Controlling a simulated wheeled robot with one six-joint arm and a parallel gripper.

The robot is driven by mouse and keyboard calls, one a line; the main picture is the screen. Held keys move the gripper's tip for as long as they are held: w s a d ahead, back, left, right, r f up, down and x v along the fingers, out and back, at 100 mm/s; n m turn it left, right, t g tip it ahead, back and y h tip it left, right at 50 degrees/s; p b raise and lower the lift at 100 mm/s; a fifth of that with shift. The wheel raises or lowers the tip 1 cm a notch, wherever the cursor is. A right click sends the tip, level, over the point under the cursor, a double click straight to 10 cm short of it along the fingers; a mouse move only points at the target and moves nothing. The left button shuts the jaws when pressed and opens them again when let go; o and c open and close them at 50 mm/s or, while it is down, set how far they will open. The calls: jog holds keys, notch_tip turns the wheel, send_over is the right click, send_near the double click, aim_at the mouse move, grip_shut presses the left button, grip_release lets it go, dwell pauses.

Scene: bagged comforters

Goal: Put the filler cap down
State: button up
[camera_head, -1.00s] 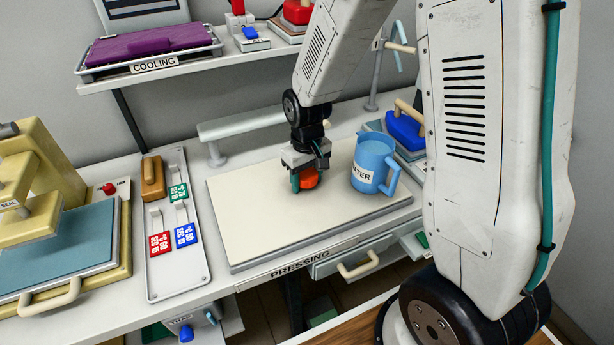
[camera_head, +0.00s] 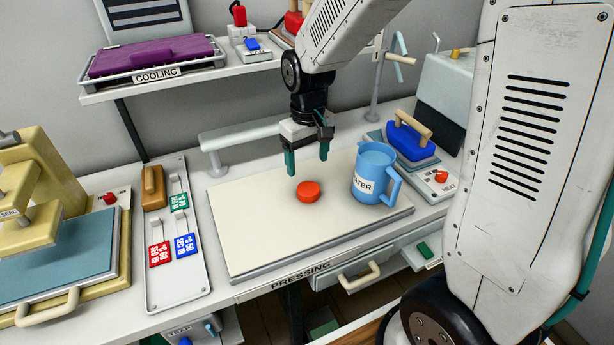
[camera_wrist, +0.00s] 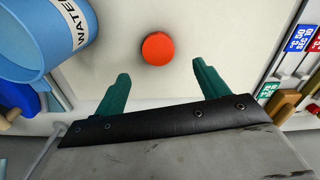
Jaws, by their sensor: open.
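The filler cap (camera_head: 308,191) is a round orange-red disc lying on the cream pressing board (camera_head: 250,225). In the wrist view the cap (camera_wrist: 158,48) lies beyond the fingertips, apart from both. My gripper (camera_head: 307,160) has green fingers spread apart with nothing between them. It hangs above and a little behind the cap. Its two fingers also show in the wrist view (camera_wrist: 160,82). The blue water jug (camera_head: 374,172) stands upright on the board, right of the cap. Its label shows in the wrist view, where the jug (camera_wrist: 35,35) is at the upper left.
A blue iron (camera_head: 408,138) with a wooden handle sits behind the jug. A grey tray (camera_head: 160,285) with coloured tags lies left of the board. A padded bar (camera_head: 240,134) stands behind the board. The board's left and front areas are clear.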

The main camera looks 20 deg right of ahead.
jog(key=s+d+r+m, duration=0.1)
jog(key=s+r, duration=0.9)
jog(key=r, duration=0.1)
jog(key=s+d+r+m+t, duration=0.1)
jog(key=s+r, duration=0.1)
jog(key=s, duration=1.2)
jog(key=shift+d+r, duration=0.25)
jog(key=shift+r, duration=0.15)
